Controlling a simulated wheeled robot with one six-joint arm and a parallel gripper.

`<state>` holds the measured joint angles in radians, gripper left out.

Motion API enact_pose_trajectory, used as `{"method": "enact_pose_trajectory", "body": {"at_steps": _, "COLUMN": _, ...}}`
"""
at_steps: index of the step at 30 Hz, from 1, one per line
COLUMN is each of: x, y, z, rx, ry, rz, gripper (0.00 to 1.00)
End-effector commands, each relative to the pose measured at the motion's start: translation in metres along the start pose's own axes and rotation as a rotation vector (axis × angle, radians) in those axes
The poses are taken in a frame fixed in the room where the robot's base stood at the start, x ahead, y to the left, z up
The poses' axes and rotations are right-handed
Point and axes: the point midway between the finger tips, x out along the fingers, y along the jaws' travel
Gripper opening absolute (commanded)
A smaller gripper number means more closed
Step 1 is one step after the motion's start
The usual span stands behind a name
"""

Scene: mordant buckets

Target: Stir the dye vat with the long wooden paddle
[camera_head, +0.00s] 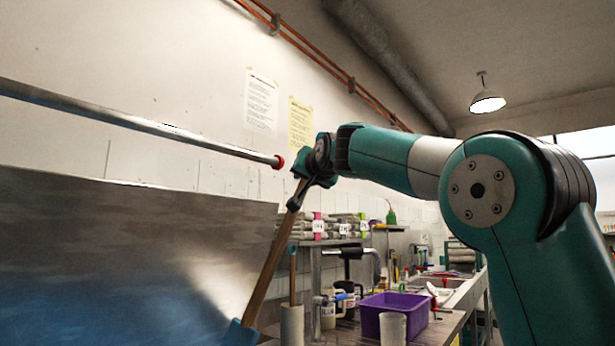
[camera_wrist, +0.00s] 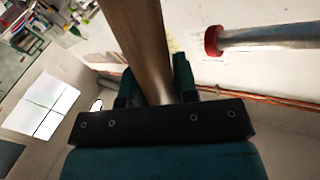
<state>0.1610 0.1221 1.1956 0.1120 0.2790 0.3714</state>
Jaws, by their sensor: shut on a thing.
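My gripper (camera_head: 303,194) is shut on the upper part of a long wooden paddle (camera_head: 272,258). The paddle slants down to the left and ends in a blue piece (camera_head: 240,334) at the bottom edge of the head view. In the wrist view the wooden shaft (camera_wrist: 138,45) runs between the two fingers of my gripper (camera_wrist: 153,90). A large steel wall (camera_head: 110,240) with a bluish lower part, apparently the dye vat, fills the left. The paddle is beside its right edge in the picture; I cannot tell whether they touch. No liquid is clearly visible.
A steel bar (camera_head: 150,128) with a red end cap crosses above the steel wall, close to my gripper; it also shows in the wrist view (camera_wrist: 265,38). A bench at right holds a purple bin (camera_head: 393,312), a pale cylinder (camera_head: 393,329) and jugs. Shelves hold folded stacks.

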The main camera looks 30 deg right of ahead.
Motion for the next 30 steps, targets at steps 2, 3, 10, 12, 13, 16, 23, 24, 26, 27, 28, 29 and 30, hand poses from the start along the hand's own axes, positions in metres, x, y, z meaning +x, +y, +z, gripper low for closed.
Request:
{"method": "enact_pose_trajectory", "body": {"at_steps": 2, "x": -0.001, "y": -0.007, "z": -0.017, "rx": 0.001, "ry": 0.003, "rz": -0.001, "gripper": 0.04}}
{"method": "enact_pose_trajectory", "body": {"at_steps": 3, "x": -0.001, "y": -0.009, "z": -0.022, "rx": 0.001, "ry": 0.002, "rz": -0.001, "gripper": 0.04}}
{"method": "enact_pose_trajectory", "body": {"at_steps": 10, "x": -0.002, "y": -0.02, "z": -0.049, "rx": 0.001, "ry": 0.002, "rz": -0.001, "gripper": 0.04}}
{"method": "enact_pose_trajectory", "body": {"at_steps": 12, "x": -0.002, "y": -0.024, "z": -0.057, "rx": 0.001, "ry": 0.002, "rz": -0.001, "gripper": 0.04}}
{"method": "enact_pose_trajectory", "body": {"at_steps": 13, "x": -0.002, "y": -0.025, "z": -0.06, "rx": 0.001, "ry": 0.002, "rz": -0.001, "gripper": 0.04}}
{"method": "enact_pose_trajectory", "body": {"at_steps": 16, "x": -0.003, "y": -0.03, "z": -0.072, "rx": 0.001, "ry": 0.003, "rz": -0.001, "gripper": 0.04}}
{"method": "enact_pose_trajectory", "body": {"at_steps": 23, "x": -0.003, "y": -0.039, "z": -0.093, "rx": 0.001, "ry": 0.002, "rz": -0.001, "gripper": 0.04}}
{"method": "enact_pose_trajectory", "body": {"at_steps": 24, "x": -0.003, "y": -0.039, "z": -0.094, "rx": 0.001, "ry": 0.002, "rz": -0.001, "gripper": 0.04}}
{"method": "enact_pose_trajectory", "body": {"at_steps": 26, "x": -0.003, "y": -0.039, "z": -0.093, "rx": 0.001, "ry": 0.002, "rz": 0.0, "gripper": 0.04}}
{"method": "enact_pose_trajectory", "body": {"at_steps": 27, "x": -0.003, "y": -0.039, "z": -0.092, "rx": 0.001, "ry": 0.002, "rz": 0.0, "gripper": 0.04}}
{"method": "enact_pose_trajectory", "body": {"at_steps": 28, "x": -0.003, "y": -0.038, "z": -0.091, "rx": 0.001, "ry": 0.002, "rz": -0.001, "gripper": 0.04}}
{"method": "enact_pose_trajectory", "body": {"at_steps": 29, "x": -0.003, "y": -0.038, "z": -0.091, "rx": 0.001, "ry": 0.002, "rz": -0.001, "gripper": 0.04}}
{"method": "enact_pose_trajectory", "body": {"at_steps": 30, "x": -0.003, "y": -0.038, "z": -0.091, "rx": 0.001, "ry": 0.002, "rz": -0.001, "gripper": 0.04}}
